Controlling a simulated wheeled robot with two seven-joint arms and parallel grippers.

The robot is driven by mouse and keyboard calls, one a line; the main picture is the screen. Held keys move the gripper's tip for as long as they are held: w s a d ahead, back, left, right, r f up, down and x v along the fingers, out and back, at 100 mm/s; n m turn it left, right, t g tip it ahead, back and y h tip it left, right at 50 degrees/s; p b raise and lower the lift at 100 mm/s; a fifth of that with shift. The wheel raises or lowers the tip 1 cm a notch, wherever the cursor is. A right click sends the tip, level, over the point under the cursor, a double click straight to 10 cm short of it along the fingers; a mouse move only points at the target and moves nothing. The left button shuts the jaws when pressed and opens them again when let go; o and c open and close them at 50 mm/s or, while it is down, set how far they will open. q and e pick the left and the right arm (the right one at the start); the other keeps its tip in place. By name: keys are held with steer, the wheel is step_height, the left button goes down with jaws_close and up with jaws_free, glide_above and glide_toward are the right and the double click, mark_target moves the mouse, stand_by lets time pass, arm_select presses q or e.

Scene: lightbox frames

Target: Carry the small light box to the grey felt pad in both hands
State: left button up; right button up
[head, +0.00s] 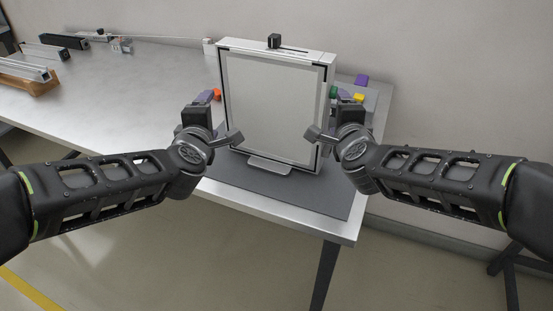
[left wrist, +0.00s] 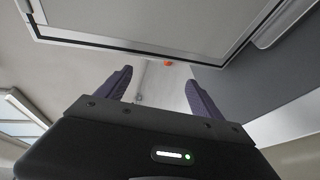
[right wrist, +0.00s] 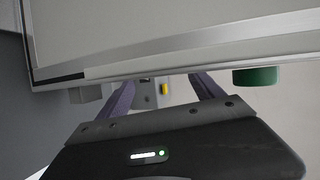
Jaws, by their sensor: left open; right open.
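The light box (head: 273,105) stands upright on the table, with a pale panel, a thin dark border and a silver frame. Its foot (head: 268,165) rests on the dark grey felt pad (head: 315,194). My left gripper (head: 207,98) is open beside the box's left edge. My right gripper (head: 344,96) is open beside its right edge. In the left wrist view the box (left wrist: 150,18) lies beyond the open fingers (left wrist: 160,82), with nothing between them. In the right wrist view the box frame (right wrist: 190,52) passes above the open fingers (right wrist: 163,88). I cannot tell whether any finger touches it.
An orange knob (head: 217,94) is by the left edge; a green knob (head: 333,91) is by the right. A yellow block (head: 358,98) and a purple block (head: 361,80) sit behind right. Metal rails (head: 24,68) lie far left. The left half of the table (head: 120,95) is mostly clear.

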arm_select(q)
steer(key=v, duration=1.1)
arm_select(e)
steer(key=shift+s, duration=0.1)
steer(key=v, duration=1.2)
